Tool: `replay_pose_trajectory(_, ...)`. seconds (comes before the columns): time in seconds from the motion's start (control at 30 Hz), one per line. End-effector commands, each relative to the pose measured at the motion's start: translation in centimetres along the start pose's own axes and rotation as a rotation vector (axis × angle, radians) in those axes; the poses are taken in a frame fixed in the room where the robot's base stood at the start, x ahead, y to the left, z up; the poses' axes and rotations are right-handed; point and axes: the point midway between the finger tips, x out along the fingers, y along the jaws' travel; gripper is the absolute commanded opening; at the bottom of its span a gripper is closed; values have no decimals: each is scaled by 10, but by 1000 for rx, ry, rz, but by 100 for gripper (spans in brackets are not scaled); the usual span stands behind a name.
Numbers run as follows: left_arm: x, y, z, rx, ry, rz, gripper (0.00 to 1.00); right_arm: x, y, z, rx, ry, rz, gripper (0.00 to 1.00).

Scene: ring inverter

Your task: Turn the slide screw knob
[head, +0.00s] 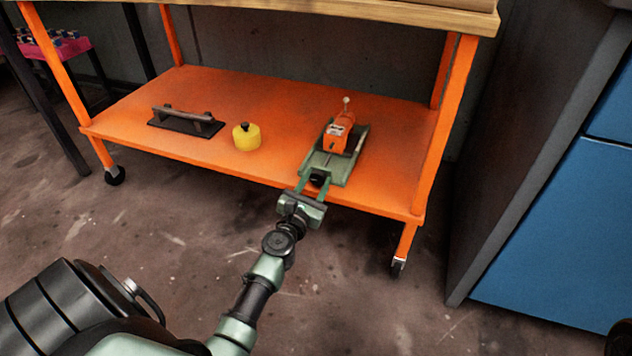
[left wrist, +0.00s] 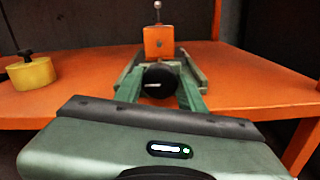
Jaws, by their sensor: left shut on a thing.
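The slide screw knob (head: 318,180) is a black round knob at the front end of a green slide base (head: 345,174) on the orange lower shelf. In the left wrist view the knob (left wrist: 159,81) shows a pale mark on its face. An orange block with a ball-topped lever (head: 340,134) sits on the slide; it also shows behind the knob in the left wrist view (left wrist: 158,42). My left gripper (head: 314,182) reaches in from the front, its two green fingers on either side of the knob and shut on it. My right gripper is not in view.
The orange shelf (head: 230,100) also holds a yellow round weight-like object (head: 246,137) and a dark plate with a handle (head: 186,121). Orange cart legs stand at the corners, and a wooden top lies overhead. A blue cabinet (head: 560,230) stands at the right.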

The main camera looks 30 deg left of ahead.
Motion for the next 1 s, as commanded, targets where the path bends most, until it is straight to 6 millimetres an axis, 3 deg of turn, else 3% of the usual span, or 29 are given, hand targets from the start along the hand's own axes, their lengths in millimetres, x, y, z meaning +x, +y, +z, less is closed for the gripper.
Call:
replay_pose_trajectory(0.5, -1, -1, -1, 380, 1, -1, 0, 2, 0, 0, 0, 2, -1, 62)
replay_pose_trajectory(1.0, -1, -2, -2, 473, 2, -2, 0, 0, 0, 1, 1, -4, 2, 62)
